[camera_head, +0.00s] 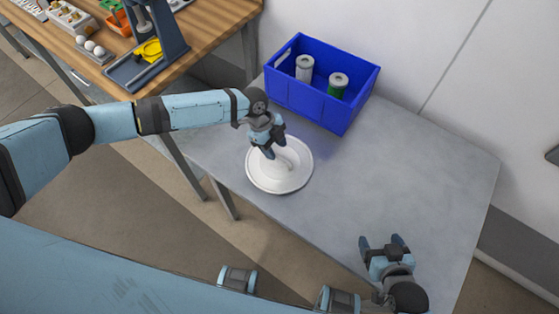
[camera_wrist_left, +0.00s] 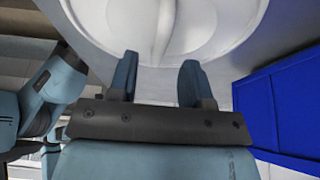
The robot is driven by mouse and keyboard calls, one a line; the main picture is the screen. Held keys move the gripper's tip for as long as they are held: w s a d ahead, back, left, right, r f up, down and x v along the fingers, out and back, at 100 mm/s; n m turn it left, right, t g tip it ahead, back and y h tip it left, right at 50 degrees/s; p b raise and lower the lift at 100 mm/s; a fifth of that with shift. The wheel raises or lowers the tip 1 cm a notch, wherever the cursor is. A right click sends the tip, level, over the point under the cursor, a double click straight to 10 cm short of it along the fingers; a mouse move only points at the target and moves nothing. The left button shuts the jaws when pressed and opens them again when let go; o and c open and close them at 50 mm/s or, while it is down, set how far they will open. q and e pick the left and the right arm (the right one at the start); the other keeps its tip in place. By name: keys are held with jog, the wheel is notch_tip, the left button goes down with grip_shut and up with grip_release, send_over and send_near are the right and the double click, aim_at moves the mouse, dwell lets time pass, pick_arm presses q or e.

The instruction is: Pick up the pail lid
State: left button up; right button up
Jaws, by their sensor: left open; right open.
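The white round pail lid (camera_head: 262,180) lies on the grey table, with a raised ridge across its middle. My left gripper (camera_head: 268,153) is open just above the lid's far-left part and hides some of it. In the left wrist view the lid (camera_wrist_left: 205,32) fills the top middle, with the ridge running between the two fingertips (camera_wrist_left: 158,72). I cannot tell whether the fingers touch the ridge. My right gripper (camera_head: 382,242) is open and empty over the table's front right part.
A blue crate (camera_head: 310,105) holding two cylindrical cans stands behind the lid; its wall (camera_wrist_left: 255,110) shows at right in the left wrist view. A wooden workbench (camera_head: 205,30) with tools is at the upper left. The grey table (camera_head: 400,180) is clear right of the lid.

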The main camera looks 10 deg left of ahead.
aim_at(279, 156)
pick_arm(q)
jog(key=x, duration=0.3)
jog(key=shift+s+d+f, duration=0.1)
jog(key=shift+d+f, duration=0.05)
jog(key=shift+f, duration=0.05)
pick_arm(e)
jog(key=shift+r, duration=0.25)
pick_arm(q)
grip_shut()
pick_arm(e)
jog(key=shift+r, duration=0.1)
pick_arm(q)
jog(key=shift+r, duration=0.15)
